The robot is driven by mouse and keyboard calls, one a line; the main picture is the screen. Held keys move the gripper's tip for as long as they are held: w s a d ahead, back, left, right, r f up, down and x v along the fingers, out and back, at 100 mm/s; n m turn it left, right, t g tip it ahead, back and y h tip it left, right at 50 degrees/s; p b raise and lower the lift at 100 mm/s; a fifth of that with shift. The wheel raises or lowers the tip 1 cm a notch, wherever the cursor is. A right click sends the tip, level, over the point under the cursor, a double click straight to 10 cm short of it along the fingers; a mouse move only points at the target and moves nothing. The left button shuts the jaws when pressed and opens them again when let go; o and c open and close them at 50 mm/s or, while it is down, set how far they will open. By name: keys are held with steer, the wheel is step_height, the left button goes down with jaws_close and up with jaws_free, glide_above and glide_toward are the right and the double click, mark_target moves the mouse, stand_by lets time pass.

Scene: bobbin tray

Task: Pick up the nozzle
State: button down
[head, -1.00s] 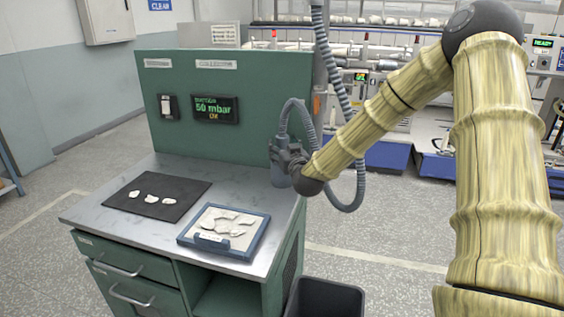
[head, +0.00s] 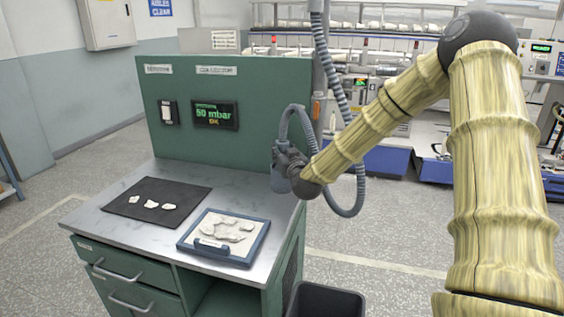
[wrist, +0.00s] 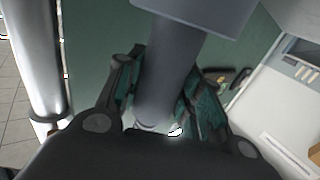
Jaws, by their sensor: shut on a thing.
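The nozzle (wrist: 168,75) is a grey tube with a wider part at the top of the wrist view. My gripper (wrist: 160,115) is shut on it, with a green-padded finger on each side. In the head view my gripper (head: 290,160) is in front of the right end of the green panel, above the table's right edge. The grey-blue nozzle (head: 280,181) shows beside it there, partly hidden by the gripper. The grey ribbed hose (head: 352,208) loops up and down behind my wrist.
On the metal table (head: 130,228) lie a black mat (head: 125,205) with white scraps and a blue-rimmed tray (head: 215,252) holding several more. The green panel (head: 260,90) stands behind, its display (head: 214,114) reading 50 mbar OK. A dark bin (head: 325,300) stands at the table's right.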

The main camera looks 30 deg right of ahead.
step_height(320, 180, up, 10)
steer(key=shift+f, duration=0.2)
steer(key=shift+r+p, duration=0.6)
steer(key=shift+r, duration=1)
